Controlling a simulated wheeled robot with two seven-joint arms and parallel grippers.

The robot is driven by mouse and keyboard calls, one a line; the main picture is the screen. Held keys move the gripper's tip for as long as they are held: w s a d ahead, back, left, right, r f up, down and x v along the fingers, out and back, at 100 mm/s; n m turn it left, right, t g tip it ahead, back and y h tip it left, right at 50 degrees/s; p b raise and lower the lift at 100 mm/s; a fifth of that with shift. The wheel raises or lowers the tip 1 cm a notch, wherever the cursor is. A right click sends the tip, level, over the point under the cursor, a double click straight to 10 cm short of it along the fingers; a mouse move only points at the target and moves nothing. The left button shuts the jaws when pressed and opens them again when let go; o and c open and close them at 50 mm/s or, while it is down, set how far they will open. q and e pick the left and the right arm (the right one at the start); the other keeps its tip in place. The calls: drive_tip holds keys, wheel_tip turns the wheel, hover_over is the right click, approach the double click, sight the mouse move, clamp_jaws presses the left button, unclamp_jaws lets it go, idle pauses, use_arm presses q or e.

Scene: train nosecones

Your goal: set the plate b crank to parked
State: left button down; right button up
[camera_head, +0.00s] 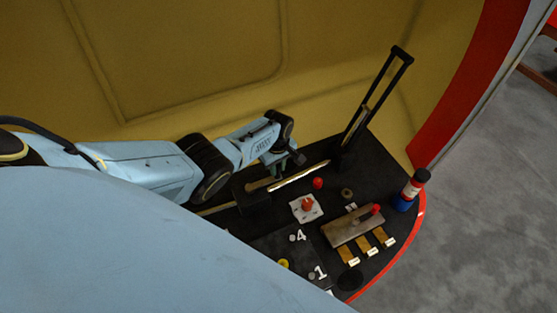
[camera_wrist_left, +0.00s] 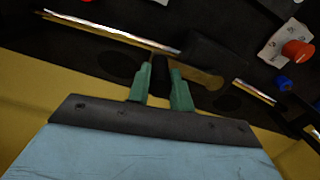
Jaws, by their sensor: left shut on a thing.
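My left gripper (camera_head: 276,174) reaches down to the black console top from the left. In the left wrist view its green fingers (camera_wrist_left: 161,88) are shut on a dark upright grip (camera_wrist_left: 160,68). A brass arm (camera_wrist_left: 200,75) extends to the right beside this grip and looks like a crank arm. Part of it is hidden by a dark block. Farther right in the head view a metal plate (camera_head: 345,230) carries a lever with a red knob (camera_head: 376,209), above several brass tags with labels. I cannot read a plate letter, so which crank is plate b's is unclear. My right gripper is out of view.
A white plate with a red knob (camera_head: 307,205) lies between. A tall black frame (camera_head: 376,100) stands at the back. A bottle (camera_head: 412,186) stands in a blue holder (camera_head: 402,203) at the right edge. Polished metal strips (camera_head: 300,177) border the gripper. A yellow wall (camera_head: 180,60) rises behind.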

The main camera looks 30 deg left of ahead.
use_arm(q)
drive_tip(key=shift+w+a, duration=0.1)
drive_tip(key=shift+a, duration=0.1)
drive_tip(key=c, duration=1.3)
unclamp_jaws()
drive_tip(key=shift+o, duration=0.2)
drive_tip(key=shift+d+r, duration=0.1)
drive_tip(key=shift+r, duration=0.05)
drive_tip(key=shift+r+p, duration=0.35)
wheel_tip(320, 180, up, 12)
drive_tip(key=p, duration=0.4)
drive_tip(key=shift+r, duration=0.2)
